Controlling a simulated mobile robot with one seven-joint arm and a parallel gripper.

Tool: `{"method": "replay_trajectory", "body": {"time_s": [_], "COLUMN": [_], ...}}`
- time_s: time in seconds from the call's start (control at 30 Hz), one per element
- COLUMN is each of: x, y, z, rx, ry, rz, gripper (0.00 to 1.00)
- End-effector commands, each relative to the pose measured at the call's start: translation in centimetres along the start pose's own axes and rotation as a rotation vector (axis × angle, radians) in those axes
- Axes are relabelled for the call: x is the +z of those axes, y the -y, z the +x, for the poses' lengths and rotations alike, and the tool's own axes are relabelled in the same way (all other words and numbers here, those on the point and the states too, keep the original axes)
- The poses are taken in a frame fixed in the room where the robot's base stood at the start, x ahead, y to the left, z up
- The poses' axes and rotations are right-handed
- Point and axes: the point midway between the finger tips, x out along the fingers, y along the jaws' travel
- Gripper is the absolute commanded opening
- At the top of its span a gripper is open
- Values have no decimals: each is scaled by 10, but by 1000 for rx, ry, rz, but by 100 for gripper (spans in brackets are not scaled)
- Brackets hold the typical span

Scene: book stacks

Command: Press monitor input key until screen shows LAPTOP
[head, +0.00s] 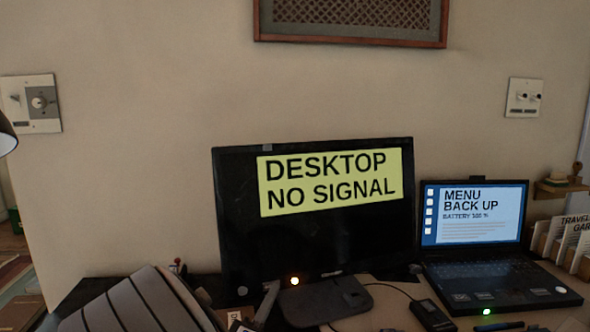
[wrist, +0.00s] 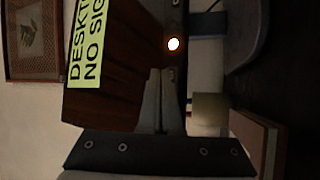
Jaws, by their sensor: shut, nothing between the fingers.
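The monitor (head: 300,240) stands upright on the desk, its screen dark except for a yellow panel (head: 330,181) reading "DESKTOP NO SIGNAL". A small light (head: 294,281) glows on its lower edge. In the wrist view the picture is turned sideways; the yellow panel (wrist: 87,45) is partly cut off, and the glowing light (wrist: 173,44) shows on the bezel. My gripper (wrist: 158,72) is shut and empty, its fingertips near the bezel below the light. I cannot tell whether they touch it. The input key cannot be made out clearly.
A laptop (head: 475,225) right of the monitor shows "MENU BACK UP". A small dark device (head: 431,315) with a cable lies in front. Books (head: 565,240) stand at the far right. In the wrist view, a beige block (wrist: 210,113) is close beside the fingers.

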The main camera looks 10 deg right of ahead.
Motion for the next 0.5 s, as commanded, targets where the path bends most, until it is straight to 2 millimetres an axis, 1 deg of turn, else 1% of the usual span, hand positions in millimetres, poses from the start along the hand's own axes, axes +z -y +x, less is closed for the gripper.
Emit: {"method": "replay_trajectory", "body": {"time_s": [0.23, 0.5], "x": [-4, -4], "y": [4, 4], "z": [6, 6], "rx": [0, 0], "ry": [0, 0], "rz": [-1, 0], "gripper": [0, 0]}}
